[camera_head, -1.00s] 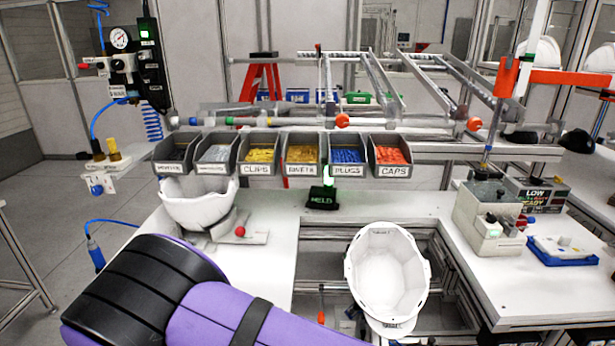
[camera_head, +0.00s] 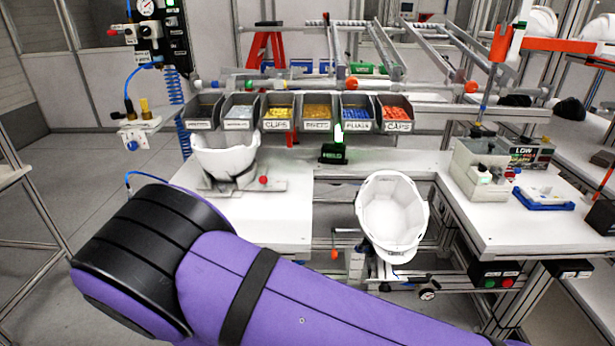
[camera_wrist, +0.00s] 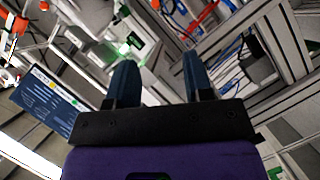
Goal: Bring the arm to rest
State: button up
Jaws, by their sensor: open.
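My gripper (camera_wrist: 161,70) shows in the wrist view with its two dark blue fingers apart and nothing between them. Beyond the fingers are frames and equipment of the workstation, seen at a tilt. In the head view my purple and black arm crosses the lower part of the picture, and my gripper is outside that view. One white helmet shell (camera_head: 223,158) sits on a fixture on the left part of the bench. Another white helmet shell (camera_head: 392,215) sits open side up at the bench's gap, apart from my arm.
A row of labelled parts bins (camera_head: 317,112) runs behind the bench (camera_head: 270,215). A green-lit box (camera_head: 333,153) stands in the middle. A grey machine (camera_head: 480,165) and a blue tray (camera_head: 543,198) are at the right. A tool post (camera_head: 147,118) stands at left.

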jog(key=w+d+r+m+g+h, duration=0.1)
jog(key=d+r+m+g, duration=0.1)
jog(key=d+r+g, duration=0.5)
jog(key=w+d+r+m+h, duration=0.1)
jog(key=d+r+m, duration=0.3)
jog(key=r, duration=0.8)
jog(key=w+d+r+m+g+h, duration=0.1)
jog(key=d+r+g, duration=0.3)
jog(key=d+r, duration=0.45)
jog(key=s+d+r+t+y, duration=0.1)
jog(key=s+d+r+y, duration=0.3)
jog(key=s+r, duration=0.5)
jog(key=s+d+r+t+y, duration=0.1)
jog(key=s+d+r+y, duration=0.4)
jog(key=s+d+r, duration=0.2)
jog(key=shift+s+v, duration=0.25)
jog(key=shift+v, duration=1.9)
jog(key=shift+d+f, duration=0.1)
jog(key=shift+d, duration=0.05)
